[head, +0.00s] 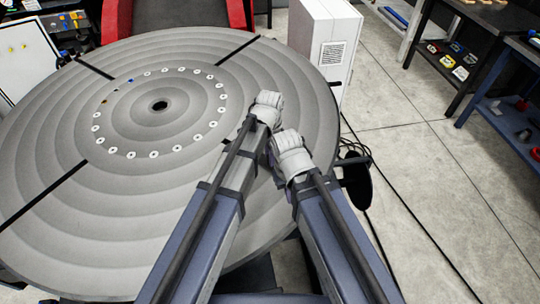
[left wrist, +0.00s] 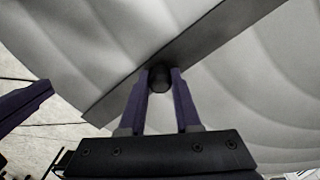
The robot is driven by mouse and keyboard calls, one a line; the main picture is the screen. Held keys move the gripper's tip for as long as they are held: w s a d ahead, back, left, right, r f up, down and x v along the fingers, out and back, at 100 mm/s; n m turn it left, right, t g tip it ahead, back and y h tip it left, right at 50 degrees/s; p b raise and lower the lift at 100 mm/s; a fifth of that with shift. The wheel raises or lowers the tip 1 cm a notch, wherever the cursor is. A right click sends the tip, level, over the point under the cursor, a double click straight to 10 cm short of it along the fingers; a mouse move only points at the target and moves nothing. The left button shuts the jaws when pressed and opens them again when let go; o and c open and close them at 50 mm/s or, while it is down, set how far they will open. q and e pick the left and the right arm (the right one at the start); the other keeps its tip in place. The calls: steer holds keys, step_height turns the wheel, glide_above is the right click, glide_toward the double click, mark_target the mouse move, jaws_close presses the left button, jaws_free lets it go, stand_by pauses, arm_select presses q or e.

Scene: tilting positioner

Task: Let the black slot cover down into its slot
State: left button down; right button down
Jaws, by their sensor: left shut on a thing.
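The black slot cover (left wrist: 125,98) is a long dark strip running diagonally across the left wrist view, over the pale ringed disc (head: 60,120). A dark round knob (left wrist: 160,78) stands on it. My left gripper (left wrist: 160,74) has its two purple fingers shut on this knob, one on each side. Whether the strip is raised above its slot or flush in it, I cannot tell. In the head view my left gripper (head: 267,108) is over the disc's right part, and its own wrist hides the fingertips. My right gripper (head: 290,155) is close beside it; its fingers are hidden there.
One purple finger (left wrist: 22,105), apparently of my right gripper, is near the strip's left end. The disc has other black slots, a central hole (head: 159,106) and a ring of small white-rimmed holes. A white cabinet (head: 330,50) stands behind the disc. Open floor is at right.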

arm_select(q)
steer(key=shift+f+b, duration=0.4)
steer(key=shift+f, duration=0.15)
arm_select(e)
steer(key=shift+f, duration=0.55)
arm_select(q)
steer(key=shift+c, duration=0.2)
jaws_free()
arm_select(e)
steer(key=shift+r, duration=0.1)
arm_select(q)
step_height(320, 180, up, 7)
steer(key=p, duration=0.7)
steer(key=shift+r, duration=0.1)
arm_select(e)
step_height(320, 180, up, 7)
